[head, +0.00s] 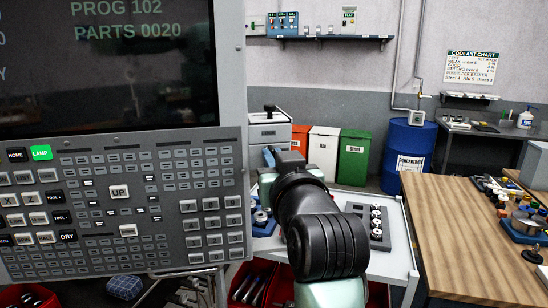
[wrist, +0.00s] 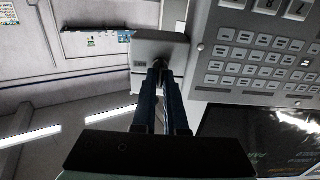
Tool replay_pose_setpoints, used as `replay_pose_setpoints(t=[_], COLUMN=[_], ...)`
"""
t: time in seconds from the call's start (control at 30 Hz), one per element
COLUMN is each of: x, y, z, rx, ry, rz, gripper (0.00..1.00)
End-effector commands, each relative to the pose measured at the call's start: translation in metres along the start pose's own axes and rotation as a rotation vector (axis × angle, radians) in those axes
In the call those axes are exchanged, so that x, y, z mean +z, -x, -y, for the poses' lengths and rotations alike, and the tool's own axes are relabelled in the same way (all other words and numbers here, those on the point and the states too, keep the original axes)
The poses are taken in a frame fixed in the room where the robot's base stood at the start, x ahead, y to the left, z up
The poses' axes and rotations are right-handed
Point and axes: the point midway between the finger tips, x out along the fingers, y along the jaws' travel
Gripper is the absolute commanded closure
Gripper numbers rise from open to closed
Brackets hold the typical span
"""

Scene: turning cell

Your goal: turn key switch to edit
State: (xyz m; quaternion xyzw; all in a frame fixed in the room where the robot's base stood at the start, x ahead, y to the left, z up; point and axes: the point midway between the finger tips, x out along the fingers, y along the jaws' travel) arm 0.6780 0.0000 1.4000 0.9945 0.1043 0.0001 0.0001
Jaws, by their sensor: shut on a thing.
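A light grey box (head: 270,132) with a black knob on top stands just right of the control panel (head: 122,200) in the head view. My gripper (head: 269,157) reaches toward it, mostly behind my own wrist. In the wrist view my gripper (wrist: 160,68) has its two dark fingers close together, with their tips against a grey box (wrist: 160,46). It is shut on a small part there, which appears to be the key switch. The fingers hide this part, so its position and any edit mark cannot be read.
The panel's keys also show close on the right of the wrist view (wrist: 255,65). A white cart (head: 399,258) holds a tray of round parts. Red bins stand low in front. A wooden table (head: 470,225) is on the right, a blue drum (head: 405,158) behind.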

Motion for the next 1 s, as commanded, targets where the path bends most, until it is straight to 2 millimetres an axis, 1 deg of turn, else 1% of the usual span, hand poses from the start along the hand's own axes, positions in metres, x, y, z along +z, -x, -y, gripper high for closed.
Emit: replay_pose_setpoints(t=[0.27, 0.47, 0.67, 1.0], x=[0.0000, -0.0006, -0.0014, -0.0011], y=[0.0001, -0.0002, -0.0005, -0.0004], z=[0.0000, 0.0004, 0.0002, -0.0017], rx=[0.000, -0.001, -0.002, -0.001], ry=[-0.008, -0.065, -0.194, -0.511], rz=[0.001, 0.001, 0.002, 0.003], gripper=[1.00, 1.00, 1.00, 1.00])
